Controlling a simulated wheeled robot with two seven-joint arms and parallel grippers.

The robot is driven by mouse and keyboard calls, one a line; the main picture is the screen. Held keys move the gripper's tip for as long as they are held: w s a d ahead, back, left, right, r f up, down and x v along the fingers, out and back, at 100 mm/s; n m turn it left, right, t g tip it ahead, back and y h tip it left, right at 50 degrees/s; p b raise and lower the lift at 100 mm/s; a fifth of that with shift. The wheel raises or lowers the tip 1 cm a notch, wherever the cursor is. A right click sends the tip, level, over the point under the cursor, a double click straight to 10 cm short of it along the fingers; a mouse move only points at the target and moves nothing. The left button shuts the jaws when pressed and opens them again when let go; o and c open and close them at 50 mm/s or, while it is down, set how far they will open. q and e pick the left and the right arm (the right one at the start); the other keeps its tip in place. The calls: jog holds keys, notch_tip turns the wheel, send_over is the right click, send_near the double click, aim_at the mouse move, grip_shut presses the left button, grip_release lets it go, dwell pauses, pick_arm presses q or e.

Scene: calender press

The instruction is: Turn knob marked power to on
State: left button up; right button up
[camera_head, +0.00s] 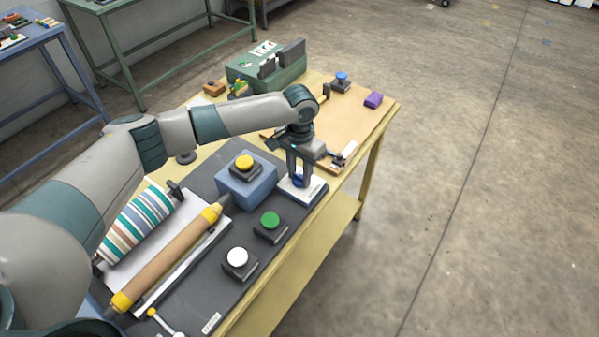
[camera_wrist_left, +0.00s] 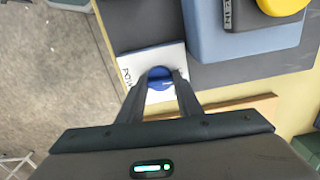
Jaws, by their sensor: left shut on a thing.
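The power knob is blue and sits on a white plate (camera_head: 312,190) at the right edge of the dark panel (camera_head: 190,290). My left gripper (camera_head: 299,182) points down over the plate and is shut on the blue knob (camera_head: 298,170). In the left wrist view the fingers close on both sides of the blue knob (camera_wrist_left: 159,76). The white plate (camera_wrist_left: 140,62) there carries dark lettering, partly hidden by the fingers. Which mark the knob points to cannot be told. My right gripper is not in view.
A blue box (camera_head: 246,188) with a yellow button (camera_head: 244,162) stands just left of the knob. Green (camera_head: 270,221) and white (camera_head: 237,257) buttons sit nearer. A striped roller (camera_head: 137,222) and a tan roller (camera_head: 165,258) lie left. Open floor is on the right.

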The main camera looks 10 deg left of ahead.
pick_arm(q)
jog(key=m+p, duration=0.1)
jog(key=m, duration=0.1)
jog(key=shift+r+m, duration=0.15)
jog(key=shift+m, duration=0.25)
jog(key=m+p, duration=0.1)
jog(key=m, duration=0.1)
jog(key=shift+m, duration=0.3)
jog(key=m+p, duration=0.1)
jog(key=m, duration=0.1)
jog(key=shift+m, duration=0.3)
jog(key=shift+m+p, duration=0.3)
jog(key=shift+m, duration=1.3)
jog(key=o, duration=1)
jog(key=shift+o, duration=0.2)
jog(key=shift+r, duration=0.1)
